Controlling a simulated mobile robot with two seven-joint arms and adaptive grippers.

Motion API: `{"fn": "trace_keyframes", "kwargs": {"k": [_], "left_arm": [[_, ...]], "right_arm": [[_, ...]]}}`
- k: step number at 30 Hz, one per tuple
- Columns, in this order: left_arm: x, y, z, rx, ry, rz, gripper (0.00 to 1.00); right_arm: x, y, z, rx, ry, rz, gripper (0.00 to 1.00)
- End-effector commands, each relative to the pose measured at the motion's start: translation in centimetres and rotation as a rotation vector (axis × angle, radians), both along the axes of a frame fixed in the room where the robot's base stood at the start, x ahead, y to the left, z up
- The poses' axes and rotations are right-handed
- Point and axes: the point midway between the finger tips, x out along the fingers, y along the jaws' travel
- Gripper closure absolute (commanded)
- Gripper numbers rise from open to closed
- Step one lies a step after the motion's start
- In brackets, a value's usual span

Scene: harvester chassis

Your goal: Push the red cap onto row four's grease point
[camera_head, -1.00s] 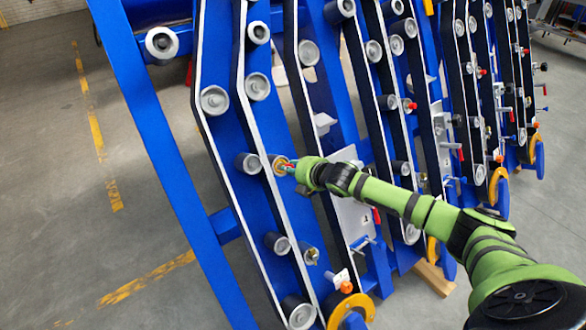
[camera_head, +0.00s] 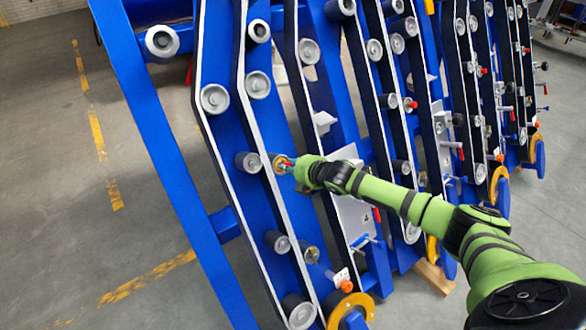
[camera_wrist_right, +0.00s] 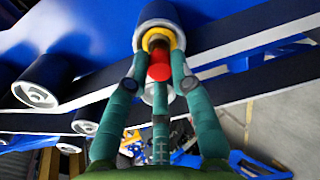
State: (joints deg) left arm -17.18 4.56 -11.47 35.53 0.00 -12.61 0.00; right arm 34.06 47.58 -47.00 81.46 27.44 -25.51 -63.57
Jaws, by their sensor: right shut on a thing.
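The red cap (camera_wrist_right: 159,70) sits between the fingertips of my right gripper (camera_wrist_right: 159,80) in the right wrist view. The gripper is shut on it. Just beyond the cap is a brass-coloured fitting (camera_wrist_right: 158,47) with a yellow ring, on the end of a roller. The cap is lined up with the fitting in this view; I cannot tell whether they touch. In the head view my right gripper (camera_head: 293,166) reaches from the right to the yellow-ringed roller (camera_head: 279,162), with a bit of red showing at its fingertips. My left gripper is not in view.
Blue slanted frames with white edges and grey rollers (camera_head: 257,84) stand around the gripper. A lower roller with a fitting (camera_head: 310,254) and an orange knob (camera_head: 346,285) are below. More rows stand to the right. Open floor (camera_head: 60,220) lies left.

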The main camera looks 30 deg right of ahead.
Motion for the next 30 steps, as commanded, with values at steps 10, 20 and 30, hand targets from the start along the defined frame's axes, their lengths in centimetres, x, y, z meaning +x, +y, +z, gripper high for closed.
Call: {"fn": "trace_keyframes", "kwargs": {"k": [10,20,30], "left_arm": [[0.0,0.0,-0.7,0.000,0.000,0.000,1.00],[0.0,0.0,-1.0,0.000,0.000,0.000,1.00],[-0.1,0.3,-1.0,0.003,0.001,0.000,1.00]], "right_arm": [[0.8,0.1,-0.5,0.000,-0.001,0.000,0.89],[1.3,0.2,-0.7,0.001,-0.001,0.001,0.49],[1.2,0.1,-0.7,0.000,0.000,0.000,0.49]]}}
